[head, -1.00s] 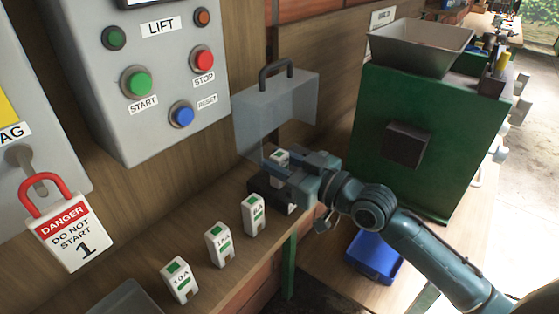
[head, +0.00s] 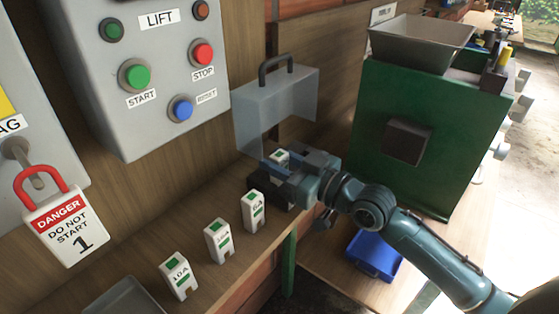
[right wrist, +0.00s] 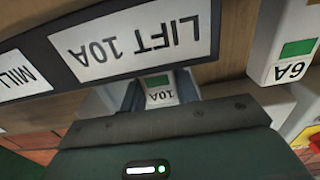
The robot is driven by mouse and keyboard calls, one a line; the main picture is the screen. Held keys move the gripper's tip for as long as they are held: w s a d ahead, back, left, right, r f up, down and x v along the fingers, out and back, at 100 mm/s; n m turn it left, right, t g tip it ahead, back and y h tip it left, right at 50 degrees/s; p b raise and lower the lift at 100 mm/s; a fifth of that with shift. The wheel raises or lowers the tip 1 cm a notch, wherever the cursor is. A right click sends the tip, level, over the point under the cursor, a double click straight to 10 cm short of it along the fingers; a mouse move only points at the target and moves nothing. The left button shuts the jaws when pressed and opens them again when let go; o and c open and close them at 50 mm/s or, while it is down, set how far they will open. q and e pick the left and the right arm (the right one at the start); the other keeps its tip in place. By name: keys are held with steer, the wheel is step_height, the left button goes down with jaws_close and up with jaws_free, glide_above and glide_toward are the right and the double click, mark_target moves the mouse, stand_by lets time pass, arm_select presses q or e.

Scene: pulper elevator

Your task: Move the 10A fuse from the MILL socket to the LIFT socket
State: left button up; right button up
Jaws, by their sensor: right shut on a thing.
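My right gripper (head: 288,163) is shut on a white fuse with a green patch (head: 279,156), at the black socket block (head: 257,190) under the raised clear cover (head: 278,108). In the right wrist view the held fuse (right wrist: 160,91) reads 10A, upside down, between the fingers. It is beside the LIFT 10A label (right wrist: 135,42); the MILL label (right wrist: 20,82) is further left. Whether the fuse is seated in the LIFT socket cannot be told, as the gripper hides its base. My left gripper is not in view.
Several spare fuses stand on the wooden shelf: a 6A fuse (head: 253,212), a middle one (head: 218,240) and a 10A one (head: 179,276). The LIFT panel (head: 150,60) and a red padlock (head: 62,215) are left. A green machine (head: 430,130) and blue bin (head: 373,256) are right.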

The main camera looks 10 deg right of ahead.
arm_select(q)
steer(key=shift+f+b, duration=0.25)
steer(key=shift+b, duration=0.25)
arm_select(e)
steer(key=shift+f, duration=0.85)
stand_by(0.5)
steer(key=o, duration=1.1)
steer(key=shift+s+d+f, duration=0.2)
steer(key=shift+s+d, duration=0.15)
steer(key=shift+s, duration=0.05)
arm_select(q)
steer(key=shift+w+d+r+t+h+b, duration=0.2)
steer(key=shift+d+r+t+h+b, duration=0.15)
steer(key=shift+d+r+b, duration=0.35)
arm_select(e)
steer(key=shift+r+v, duration=0.1)
steer(key=shift+v, duration=2.95)
steer(key=shift+r+v, duration=0.15)
steer(key=shift+v, duration=2.85)
